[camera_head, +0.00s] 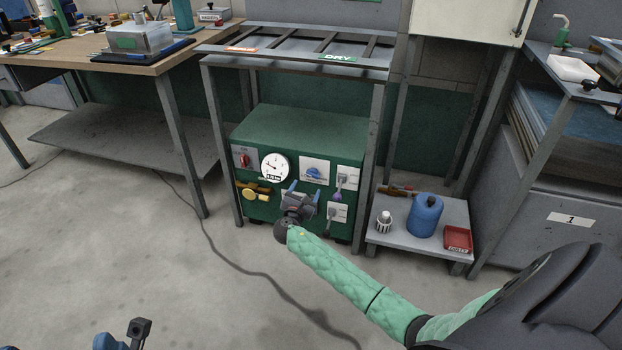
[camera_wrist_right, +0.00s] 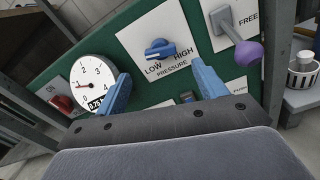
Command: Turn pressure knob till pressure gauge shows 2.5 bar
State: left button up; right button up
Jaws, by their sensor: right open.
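The blue pressure knob (camera_head: 313,172) is on a white plate on the green box's front. In the right wrist view the knob (camera_wrist_right: 159,49) sits between the words LOW and HIGH. The round white pressure gauge (camera_head: 275,167) is left of it. On the gauge in the wrist view (camera_wrist_right: 95,82), the red needle points left, near 1; the small readout starts with 0 and is partly hidden by a finger. My right gripper (camera_head: 304,190) is open, its blue fingers (camera_wrist_right: 160,75) apart below the knob, not gripping it. Part of my left gripper (camera_head: 125,338) shows at the bottom left; its fingers are unclear.
A red switch (camera_head: 244,160), a yellow valve handle (camera_head: 250,194) and a purple-ended lever (camera_head: 339,194) share the panel. A rack (camera_head: 337,57) stands above the box. A low shelf (camera_head: 399,238) at the right holds a blue canister (camera_head: 425,217). The floor in front is open.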

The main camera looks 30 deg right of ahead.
aim_at(312, 176)
jog(key=shift+b+x, duration=0.75)
jog(key=shift+x, duration=3.15)
jog(key=c, duration=1)
